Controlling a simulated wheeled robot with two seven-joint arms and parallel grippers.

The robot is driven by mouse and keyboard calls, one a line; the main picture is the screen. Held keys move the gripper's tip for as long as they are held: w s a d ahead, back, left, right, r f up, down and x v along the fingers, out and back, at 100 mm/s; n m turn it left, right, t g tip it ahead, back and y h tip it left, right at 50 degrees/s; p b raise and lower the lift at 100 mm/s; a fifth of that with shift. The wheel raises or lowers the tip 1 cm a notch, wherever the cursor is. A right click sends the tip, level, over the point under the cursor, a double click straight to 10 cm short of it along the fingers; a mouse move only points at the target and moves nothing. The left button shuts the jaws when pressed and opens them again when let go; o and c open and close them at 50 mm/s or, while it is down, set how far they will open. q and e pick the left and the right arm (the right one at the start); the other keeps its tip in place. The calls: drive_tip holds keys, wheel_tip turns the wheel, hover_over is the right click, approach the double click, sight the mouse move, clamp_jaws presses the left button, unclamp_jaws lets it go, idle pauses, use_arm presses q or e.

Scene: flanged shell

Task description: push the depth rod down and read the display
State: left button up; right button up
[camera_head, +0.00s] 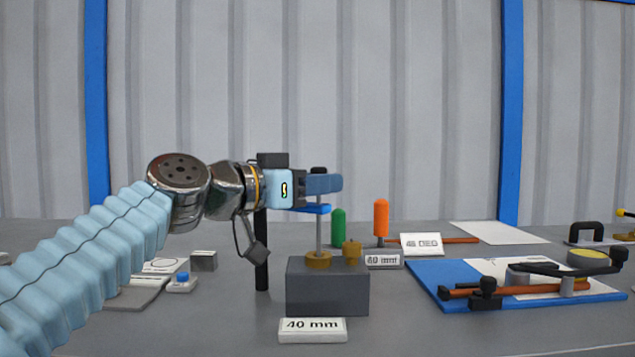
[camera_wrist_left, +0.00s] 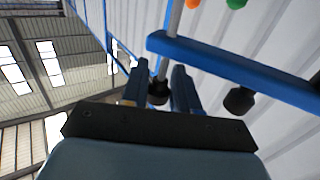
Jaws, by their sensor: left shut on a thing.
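My left gripper (camera_head: 325,183) is level above the grey block (camera_head: 327,290), with its blue fingers shut on the black top knob (camera_head: 319,170) of the upright depth rod (camera_head: 319,232). In the left wrist view the knob (camera_wrist_left: 158,92) sits between the two fingers (camera_wrist_left: 158,88). The rod runs down into a brass collar (camera_head: 318,260) on the block. A blue bar (camera_head: 312,208) crosses the rod just below the fingers; it also shows in the left wrist view (camera_wrist_left: 235,67). A small display-like plate (camera_head: 383,260) behind the block appears to read 60 mm, blurred. My right gripper is out of view.
A white card (camera_head: 312,325) reading 40 mm lies before the block. A brass peg (camera_head: 351,248) stands on the block. Green (camera_head: 338,228) and orange (camera_head: 381,218) handles stand behind. A blue board (camera_head: 440,270) with tools lies right. A black post (camera_head: 261,240) stands left.

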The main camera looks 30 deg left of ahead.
use_arm(q)
drive_tip(key=shift+w, duration=0.1)
idle(0.6)
drive_tip(key=o, duration=0.9)
drive_tip(key=shift+c, duration=0.2)
drive_tip(key=b+v, duration=0.1)
drive_tip(key=v, duration=1.2)
drive_tip(key=shift+s, duration=0.4)
drive_tip(key=shift+a, duration=0.1)
